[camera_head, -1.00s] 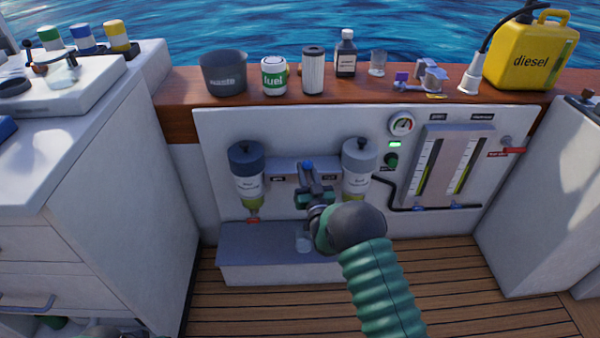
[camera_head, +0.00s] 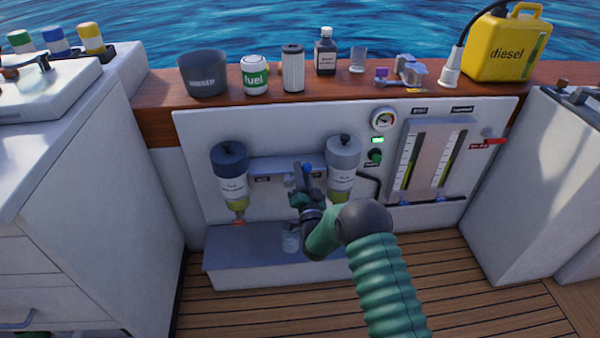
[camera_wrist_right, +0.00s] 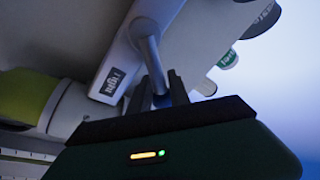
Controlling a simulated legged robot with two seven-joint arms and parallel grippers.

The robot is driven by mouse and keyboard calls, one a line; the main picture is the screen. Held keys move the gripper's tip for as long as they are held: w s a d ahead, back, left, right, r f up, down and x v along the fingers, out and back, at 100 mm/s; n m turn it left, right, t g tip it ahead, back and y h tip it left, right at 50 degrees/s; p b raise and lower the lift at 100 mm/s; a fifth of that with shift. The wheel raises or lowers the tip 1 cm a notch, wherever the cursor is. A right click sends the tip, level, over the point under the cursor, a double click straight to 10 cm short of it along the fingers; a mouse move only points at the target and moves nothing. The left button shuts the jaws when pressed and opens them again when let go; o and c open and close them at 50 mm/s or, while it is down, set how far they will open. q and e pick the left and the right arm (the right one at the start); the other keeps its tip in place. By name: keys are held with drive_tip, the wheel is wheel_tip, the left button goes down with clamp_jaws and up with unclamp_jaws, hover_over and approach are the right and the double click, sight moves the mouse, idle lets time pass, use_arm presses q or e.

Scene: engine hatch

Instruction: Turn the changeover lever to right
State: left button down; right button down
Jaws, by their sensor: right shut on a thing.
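The changeover lever (camera_head: 307,168) shows its blue end between the two filters on the white panel, and it leans to the right. Its grey pivot (camera_head: 290,180) sits to the left, on the grey bar between the filters. In the right wrist view the lever (camera_wrist_right: 150,58) is a grey rod running down between the dark fingers. My right gripper (camera_head: 304,188) is shut on the lever; in the wrist view its fingers (camera_wrist_right: 161,93) stand on either side of the rod. The gripper hides part of the lever. My left gripper is not in view.
The left filter (camera_head: 230,178) and right filter (camera_head: 343,165) flank the gripper closely. A clear jar (camera_head: 290,240) stands on the grey step (camera_head: 235,247) below. Gauge tubes (camera_head: 435,158) are at the right. Several containers stand on the wooden ledge (camera_head: 160,118) above.

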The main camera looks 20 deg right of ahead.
drive_tip(key=shift+d+r, duration=0.3)
drive_tip(key=shift+d, duration=0.2)
drive_tip(key=c, duration=1.6)
unclamp_jaws()
drive_tip(key=shift+o, duration=1.2)
drive_tip(key=shift+s+h, duration=0.1)
drive_tip(key=shift+h, duration=0.3)
drive_tip(key=shift+f, duration=0.15)
drive_tip(key=shift+a, duration=0.2)
drive_tip(key=shift+a, duration=0.1)
